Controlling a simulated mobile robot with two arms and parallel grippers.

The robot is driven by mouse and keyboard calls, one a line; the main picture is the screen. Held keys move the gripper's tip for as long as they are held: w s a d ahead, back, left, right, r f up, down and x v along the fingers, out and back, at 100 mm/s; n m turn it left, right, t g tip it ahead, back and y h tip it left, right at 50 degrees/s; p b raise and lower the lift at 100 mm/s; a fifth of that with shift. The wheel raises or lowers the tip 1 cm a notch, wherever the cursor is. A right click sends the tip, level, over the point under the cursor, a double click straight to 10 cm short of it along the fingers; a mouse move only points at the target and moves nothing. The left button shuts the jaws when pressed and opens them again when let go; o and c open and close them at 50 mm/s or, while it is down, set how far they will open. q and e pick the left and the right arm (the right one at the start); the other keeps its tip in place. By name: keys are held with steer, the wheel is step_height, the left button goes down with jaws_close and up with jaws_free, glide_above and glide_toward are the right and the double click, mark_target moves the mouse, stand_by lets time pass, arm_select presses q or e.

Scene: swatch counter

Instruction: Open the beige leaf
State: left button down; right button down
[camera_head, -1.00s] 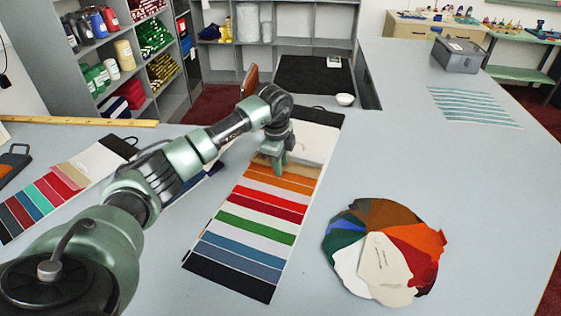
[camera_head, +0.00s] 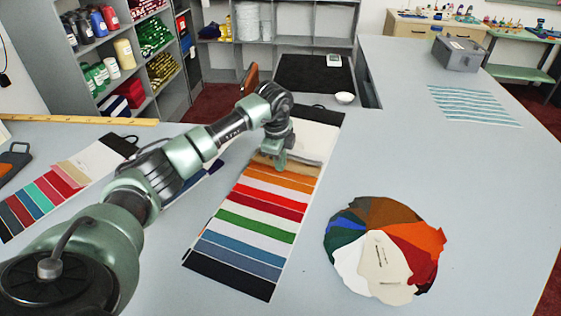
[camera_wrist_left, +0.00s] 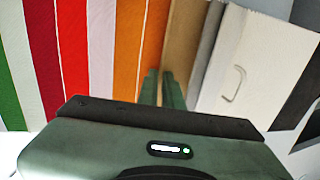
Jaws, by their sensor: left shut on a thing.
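The long swatch card (camera_head: 236,285) lies on the counter with coloured leaves in a row, from black and blue at the near end to orange and beige farther up. The beige leaf (camera_head: 302,167) lies beyond the orange ones; in the left wrist view it is the tan strip (camera_wrist_left: 181,48) between orange and grey. My left gripper (camera_head: 276,164) reaches down to the card at this leaf. Its fingers (camera_wrist_left: 162,88) are shut at the boundary of orange and beige, on the beige leaf's edge; the grip itself is partly hidden. My right gripper is out of view.
A fan of coloured swatches (camera_head: 345,265) lies to the right. A second swatch card (camera_head: 88,160) is at the left. A small white bowl (camera_head: 345,98), a black mat (camera_head: 300,75) and a grey box (camera_head: 458,54) stand farther back. The right side of the counter is mostly clear.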

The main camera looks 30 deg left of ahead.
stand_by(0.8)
arm_select(q)
steer(key=shift+w+r, duration=0.1)
steer(key=shift+r, duration=0.4)
steer(key=w+r+p, duration=0.3)
steer(key=r, duration=0.4)
steer(key=w+a+r+p, duration=0.1)
steer(key=w+r+p, duration=0.2)
steer(key=r, duration=0.5)
steer(key=shift+w+a, duration=0.15)
steer(key=shift+w, duration=0.15)
steer(key=shift+r, duration=0.1)
